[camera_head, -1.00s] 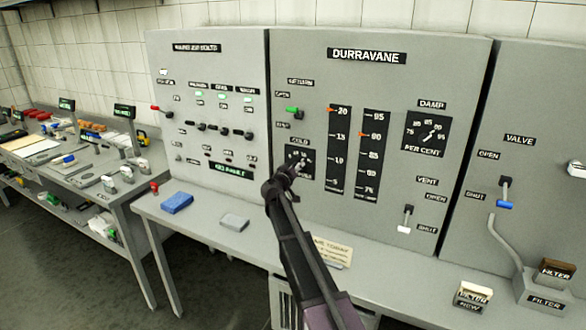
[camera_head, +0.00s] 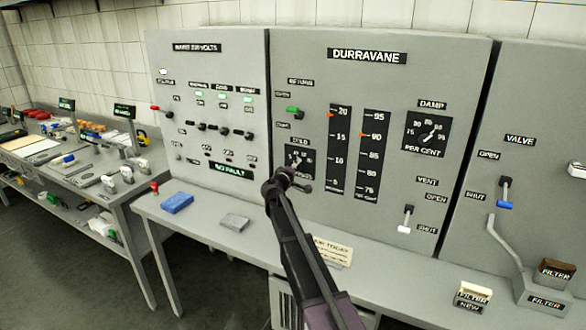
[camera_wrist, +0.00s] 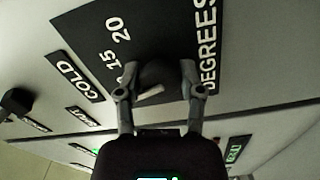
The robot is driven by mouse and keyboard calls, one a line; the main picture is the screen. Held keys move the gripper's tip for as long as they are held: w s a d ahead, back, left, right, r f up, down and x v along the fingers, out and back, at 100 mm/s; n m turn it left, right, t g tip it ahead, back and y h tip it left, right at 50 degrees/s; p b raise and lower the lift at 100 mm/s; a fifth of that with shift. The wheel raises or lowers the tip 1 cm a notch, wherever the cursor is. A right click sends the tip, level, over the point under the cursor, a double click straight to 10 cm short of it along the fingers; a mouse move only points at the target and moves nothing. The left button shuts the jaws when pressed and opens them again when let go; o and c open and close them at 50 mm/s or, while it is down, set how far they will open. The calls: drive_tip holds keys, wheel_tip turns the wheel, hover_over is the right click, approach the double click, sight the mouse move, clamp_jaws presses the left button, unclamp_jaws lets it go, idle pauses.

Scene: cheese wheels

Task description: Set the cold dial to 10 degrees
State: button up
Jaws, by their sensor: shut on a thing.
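The cold dial (camera_head: 298,157) is a black plate with white numbers on the grey Durravane panel. In the wrist view its plate (camera_wrist: 85,25) shows 15, 20 and the word DEGREES, beside a COLD label. My gripper (camera_wrist: 159,74) has a finger on each side of the dark round knob and is shut on it. A white pointer (camera_wrist: 150,93) shows between the fingers, angled away from the 15 and 20. The 10 mark is hidden, so I cannot read the setting. In the head view my gripper (camera_head: 288,177) covers the dial's lower part.
Two vertical scales (camera_head: 338,150) with orange markers stand right of the dial. A vent switch (camera_head: 407,220) and damp dial (camera_head: 427,133) are farther right.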

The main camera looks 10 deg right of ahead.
drive_tip(key=shift+w+d+n, duration=0.1)
drive_tip(key=shift+n, duration=0.2)
drive_tip(key=o, duration=1.2)
drive_tip(key=shift+c, duration=0.2)
drive_tip(key=v, duration=1.2)
drive_tip(key=shift+d, duration=0.1)
